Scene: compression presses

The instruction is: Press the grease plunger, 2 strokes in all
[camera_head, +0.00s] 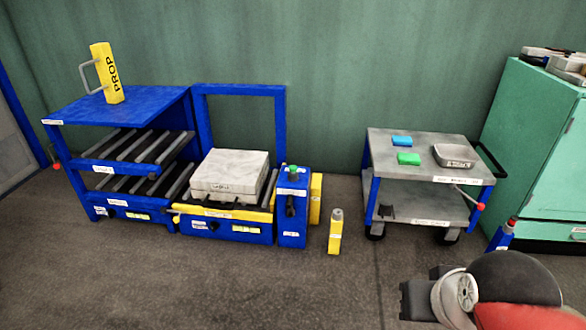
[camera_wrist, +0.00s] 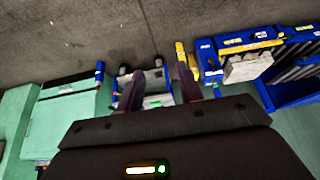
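No label that I can read names the grease plunger, so I cannot tell for sure which thing it is. A short yellow post with a grey top (camera_head: 335,232) stands upright on the floor beside the press. A blue post with a red top (camera_head: 502,236) stands by the green cabinet. A blue box (camera_head: 292,215) with a green knob (camera_head: 293,171) is at the press's right side. My gripper (camera_wrist: 162,82) is open and empty in the wrist view, its two dark fingers apart. In the head view it is at the lower right, apart from all of these.
The blue press frame (camera_head: 239,90) holds a pale slab (camera_head: 228,176). A blue rack (camera_head: 120,160) at left carries a yellow prop (camera_head: 107,73). A grey cart (camera_head: 415,180) bears blue and green blocks and a metal tray. A green cabinet (camera_head: 535,140) stands right. The floor in front is clear.

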